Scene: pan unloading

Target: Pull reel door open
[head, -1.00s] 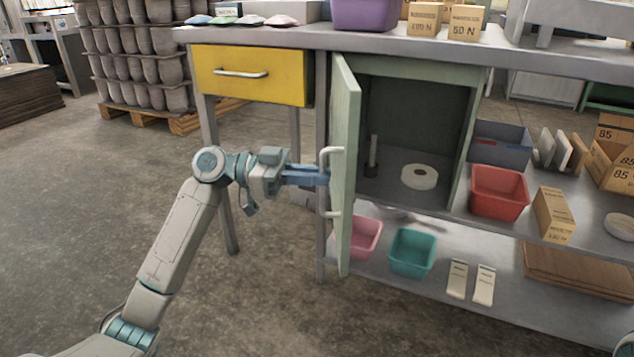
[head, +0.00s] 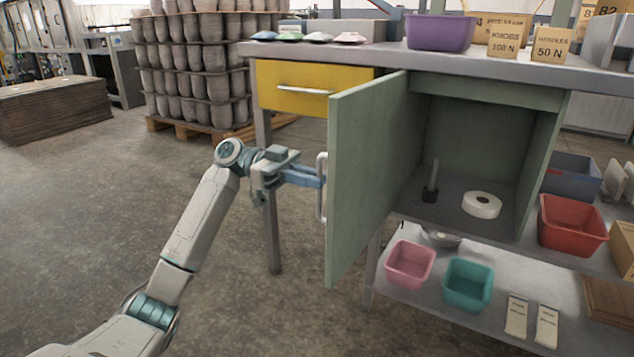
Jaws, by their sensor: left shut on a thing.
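The green reel door (head: 365,180) stands swung out from the left side of its cabinet (head: 480,140), with its broad face towards me. Its white bar handle (head: 321,188) is at the door's left edge. My left gripper (head: 318,178) is shut on the handle, its blue fingers around the bar's upper part. Inside the open cabinet lie a white reel (head: 482,205) and a dark-based upright spindle (head: 431,185). My right gripper is out of view.
A yellow drawer (head: 310,88) is shut behind the door. Pink (head: 410,265), teal (head: 468,285) and red (head: 572,225) bins stand on shelves at the right. A purple bin (head: 440,32) is on the bench top.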

